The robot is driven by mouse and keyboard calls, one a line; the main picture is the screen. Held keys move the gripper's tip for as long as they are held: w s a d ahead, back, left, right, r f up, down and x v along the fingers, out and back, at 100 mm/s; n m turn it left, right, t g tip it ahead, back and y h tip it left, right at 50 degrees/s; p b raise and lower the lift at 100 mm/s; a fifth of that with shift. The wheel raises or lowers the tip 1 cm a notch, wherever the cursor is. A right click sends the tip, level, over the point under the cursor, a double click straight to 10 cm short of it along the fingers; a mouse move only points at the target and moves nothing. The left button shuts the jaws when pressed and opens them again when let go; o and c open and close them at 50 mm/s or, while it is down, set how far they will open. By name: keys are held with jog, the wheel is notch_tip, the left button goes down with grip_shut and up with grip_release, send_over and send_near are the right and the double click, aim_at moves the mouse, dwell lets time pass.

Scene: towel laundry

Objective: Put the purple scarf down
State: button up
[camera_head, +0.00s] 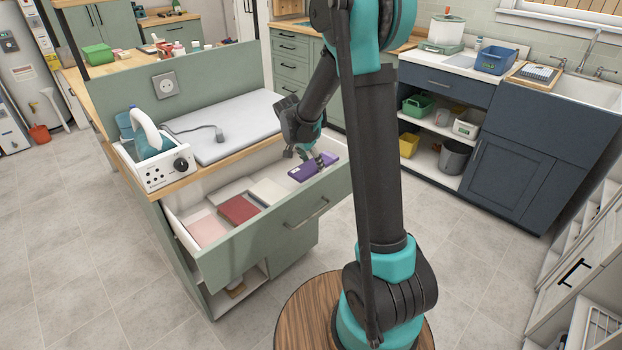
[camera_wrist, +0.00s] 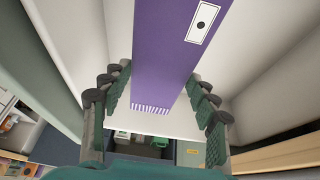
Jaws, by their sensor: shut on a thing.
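The purple scarf (camera_head: 308,172) is a folded, flat bundle at the right end of the open drawer (camera_head: 275,232). My gripper (camera_head: 318,157) is over it, pointing down, shut on the scarf. In the wrist view the scarf (camera_wrist: 165,50) shows a white label and a fringed end, with the fingers of my gripper (camera_wrist: 160,88) on its two sides. The pale drawer floor lies below it. I cannot tell whether the scarf touches the floor.
Folded cloths lie left of the scarf in the drawer: a pink one (camera_head: 207,230), a red one (camera_head: 238,209) and pale ones (camera_head: 268,191). The drawer walls are close around the scarf. An iron (camera_head: 147,133) and a grey ironing pad (camera_head: 225,125) are on the counter above.

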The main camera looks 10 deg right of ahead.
jog(key=shift+f, duration=3.55)
jog(key=shift+f, duration=0.15)
jog(key=o, duration=1.2)
jog(key=shift+c, duration=0.2)
jog(key=v, duration=1.2)
